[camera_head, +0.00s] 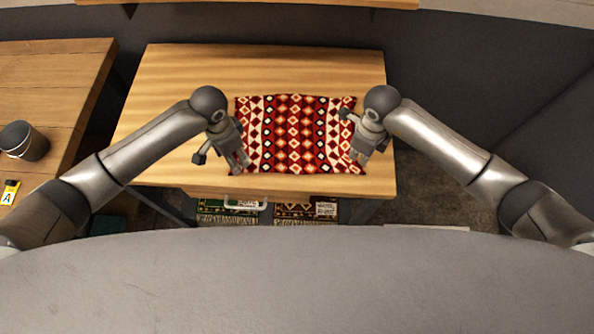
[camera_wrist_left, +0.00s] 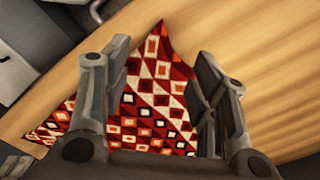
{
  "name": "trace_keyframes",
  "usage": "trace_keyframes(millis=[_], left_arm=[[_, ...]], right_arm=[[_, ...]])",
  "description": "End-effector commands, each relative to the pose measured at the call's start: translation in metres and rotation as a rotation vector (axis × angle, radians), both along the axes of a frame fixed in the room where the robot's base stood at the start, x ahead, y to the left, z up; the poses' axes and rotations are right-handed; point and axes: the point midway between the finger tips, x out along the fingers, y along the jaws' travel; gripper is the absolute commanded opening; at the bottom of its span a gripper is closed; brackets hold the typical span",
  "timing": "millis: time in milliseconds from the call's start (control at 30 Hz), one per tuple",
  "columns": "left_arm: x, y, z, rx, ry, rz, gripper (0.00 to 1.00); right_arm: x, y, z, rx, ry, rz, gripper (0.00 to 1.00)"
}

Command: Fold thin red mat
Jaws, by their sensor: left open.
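The thin red mat (camera_head: 295,135), patterned in red, black and cream, lies spread out on the wooden table. My left gripper (camera_head: 240,168) is over the mat's left edge, near its front left corner. In the left wrist view the left gripper (camera_wrist_left: 165,90) is open, with part of the mat (camera_wrist_left: 150,115) showing between and below its fingers. I cannot tell whether the fingers touch it. My right gripper (camera_head: 358,158) is at the mat's right edge, near the front right corner. Its fingers are too small to tell open from shut. Both grippers hide parts of the mat's sides.
The wooden table (camera_head: 200,70) is bare behind and beside the mat. A second wooden table (camera_head: 60,75) at the left holds a dark cup (camera_head: 24,141) and a yellow-capped bottle marked A (camera_head: 9,192). Patterned rugs (camera_head: 305,210) lie below the table's front edge.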

Motion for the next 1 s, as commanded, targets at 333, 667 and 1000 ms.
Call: trace_keyframes(millis=[333,667,1000], left_arm=[[0.0,0.0,0.0,0.0,0.0,0.0,0.54],[0.0,0.0,0.0,0.0,0.0,-0.001,0.45],[0.004,-0.013,-0.003,-0.024,-0.009,-0.119,0.41]], right_arm=[[0.0,0.0,0.0,0.0,0.0,0.0,0.5],[0.0,0.001,0.0,0.006,0.0,-0.001,0.45],[0.022,0.131,0.036,0.559,-0.051,-0.181,0.41]])
